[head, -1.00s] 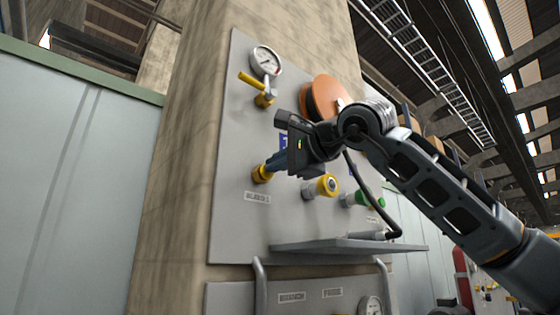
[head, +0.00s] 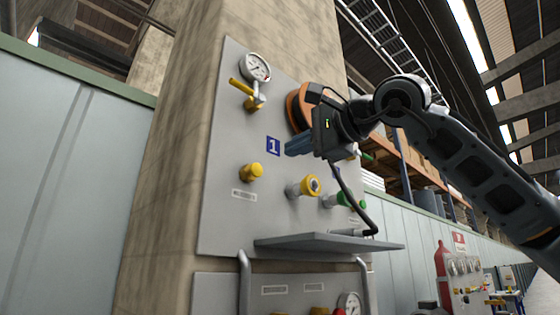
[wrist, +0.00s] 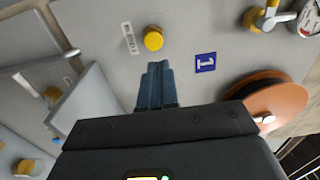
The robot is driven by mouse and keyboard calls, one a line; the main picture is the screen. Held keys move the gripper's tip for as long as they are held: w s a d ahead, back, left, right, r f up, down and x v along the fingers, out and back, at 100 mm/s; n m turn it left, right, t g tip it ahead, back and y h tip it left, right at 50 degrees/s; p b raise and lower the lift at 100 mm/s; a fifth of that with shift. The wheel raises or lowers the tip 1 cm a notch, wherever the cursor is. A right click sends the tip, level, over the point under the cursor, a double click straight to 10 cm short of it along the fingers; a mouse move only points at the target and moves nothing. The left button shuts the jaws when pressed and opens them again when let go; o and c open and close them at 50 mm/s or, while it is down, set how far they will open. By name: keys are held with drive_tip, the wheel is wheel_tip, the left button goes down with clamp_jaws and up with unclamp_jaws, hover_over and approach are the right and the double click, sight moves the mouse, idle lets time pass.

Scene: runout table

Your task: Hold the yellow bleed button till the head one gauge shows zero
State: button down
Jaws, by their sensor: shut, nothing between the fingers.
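The yellow bleed button (head: 251,172) stands out from the upper grey panel, with a small label plate under it. It also shows in the wrist view (wrist: 153,39), uncovered, just beyond my fingertips. The round white gauge (head: 256,67) sits at the panel's top, above a blue plate marked 1 (head: 273,147). Its needle is too small to read surely; the gauge is partly cut off in the wrist view (wrist: 311,18). My gripper (head: 287,149) is shut and empty, up and right of the button and apart from it. The wrist view shows its blue fingers (wrist: 157,68) together.
A yellow valve lever (head: 243,92) is below the gauge. An orange disc (head: 298,104) is behind my gripper. A yellow-ringed coupling (head: 311,186) and a green one (head: 349,200) sit right of the button, above a grey shelf (head: 320,243). Another gauge (head: 349,304) is below.

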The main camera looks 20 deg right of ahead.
drive_tip(key=shift+b+v, duration=0.3)
drive_tip(key=shift+v, duration=1.6)
drive_tip(key=shift+f, duration=0.1)
